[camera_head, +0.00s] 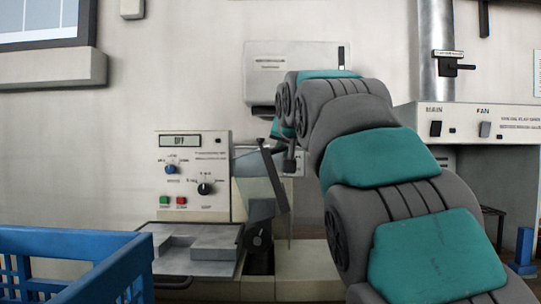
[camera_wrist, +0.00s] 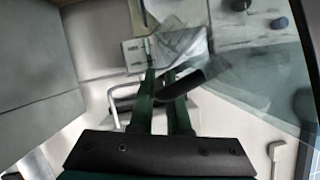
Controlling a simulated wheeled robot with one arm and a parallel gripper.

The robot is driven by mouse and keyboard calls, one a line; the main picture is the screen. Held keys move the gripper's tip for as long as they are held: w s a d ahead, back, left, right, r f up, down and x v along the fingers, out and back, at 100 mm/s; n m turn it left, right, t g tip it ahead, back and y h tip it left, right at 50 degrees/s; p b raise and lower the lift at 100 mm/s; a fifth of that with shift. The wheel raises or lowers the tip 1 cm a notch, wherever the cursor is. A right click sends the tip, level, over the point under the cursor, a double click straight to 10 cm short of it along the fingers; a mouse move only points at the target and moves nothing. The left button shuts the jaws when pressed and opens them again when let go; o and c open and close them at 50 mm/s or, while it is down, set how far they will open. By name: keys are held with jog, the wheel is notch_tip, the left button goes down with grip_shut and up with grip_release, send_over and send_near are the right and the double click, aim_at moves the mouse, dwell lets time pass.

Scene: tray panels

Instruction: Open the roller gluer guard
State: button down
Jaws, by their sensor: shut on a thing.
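The roller gluer guard (camera_head: 256,178) is a clear, tinted panel on a dark side arm, in the middle of the head view. It stands raised and tilted above the gluer's flat metal bed (camera_head: 205,241). In the wrist view the clear panel (camera_wrist: 262,88) fills the right side. My gripper (camera_head: 278,143) is at the guard's top edge, partly hidden by my own arm. In the wrist view my green fingers (camera_wrist: 160,85) are closed about the end of a black bar handle (camera_wrist: 205,77), which sticks out to the right. The exact contact is hard to see.
The control box (camera_head: 192,176) with knobs and an OFF display stands behind the bed. A blue crate (camera_head: 70,245) is at the front left. A white dispenser (camera_head: 270,65) hangs on the wall above. A MAIN/FAN panel (camera_head: 468,124) is at right.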

jog(key=d+f+m+t+y+b, duration=0.1)
jog(key=d+f+m+y, duration=0.1)
jog(key=d+m, duration=0.3)
jog(key=shift+d+f+m+y, duration=0.35)
jog(key=shift+d+y, duration=0.35)
jog(key=shift+d, duration=0.8)
jog(key=shift+s+r, duration=0.1)
jog(key=c, duration=1.2)
grip_release()
jog(key=shift+o, duration=0.2)
